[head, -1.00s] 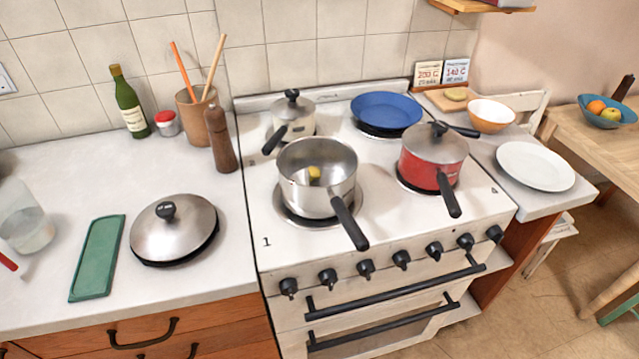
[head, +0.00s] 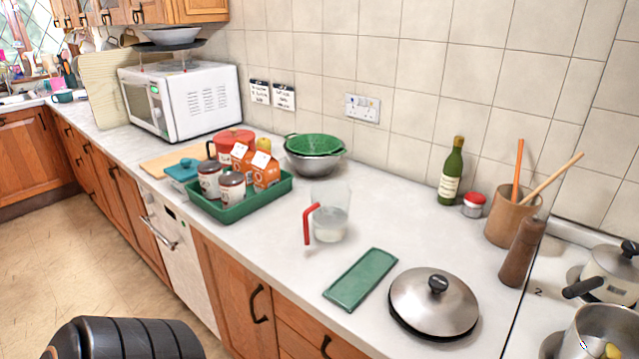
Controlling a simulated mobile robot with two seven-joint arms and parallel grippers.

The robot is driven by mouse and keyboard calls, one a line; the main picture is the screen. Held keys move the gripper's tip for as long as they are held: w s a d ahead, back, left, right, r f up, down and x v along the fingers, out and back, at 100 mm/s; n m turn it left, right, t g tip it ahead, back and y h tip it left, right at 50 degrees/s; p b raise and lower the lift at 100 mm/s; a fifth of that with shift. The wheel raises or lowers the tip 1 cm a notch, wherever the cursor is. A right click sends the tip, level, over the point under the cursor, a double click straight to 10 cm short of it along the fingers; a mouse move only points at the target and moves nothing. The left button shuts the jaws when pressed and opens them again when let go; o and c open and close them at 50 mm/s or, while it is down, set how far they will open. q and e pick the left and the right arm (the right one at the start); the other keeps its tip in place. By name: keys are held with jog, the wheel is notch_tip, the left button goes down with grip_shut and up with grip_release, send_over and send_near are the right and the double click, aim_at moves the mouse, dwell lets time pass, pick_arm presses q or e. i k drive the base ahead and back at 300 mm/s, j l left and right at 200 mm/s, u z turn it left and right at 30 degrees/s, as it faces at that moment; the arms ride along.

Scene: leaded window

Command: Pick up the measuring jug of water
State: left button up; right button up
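The measuring jug (head: 331,209) is clear with a red handle on its left side. It stands upright on the white counter (head: 260,240), with some water in the bottom. A green tray is behind it to the left and a green mat in front to the right. Neither gripper shows in the head view. A dark rounded part at the bottom left looks like part of my own arm.
The green tray (head: 222,215) holds jars and cartons. The green mat (head: 360,279) and pan lid (head: 434,300) lie right of the jug. A colander (head: 314,147) in a bowl stands behind. A bottle (head: 451,172), red-lidded jar (head: 473,204) and utensil pot (head: 510,218) stand at right.

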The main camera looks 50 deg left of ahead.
aim_at(329, 209)
jog(key=u, duration=1.6)
jog(key=i+j, duration=0.1)
jog(key=j, duration=0.55)
jog(key=i+j, duration=0.1)
jog(key=j, duration=0.5)
jog(key=j+z, duration=0.3)
jog(key=j, duration=0.55)
jog(key=i, duration=0.05)
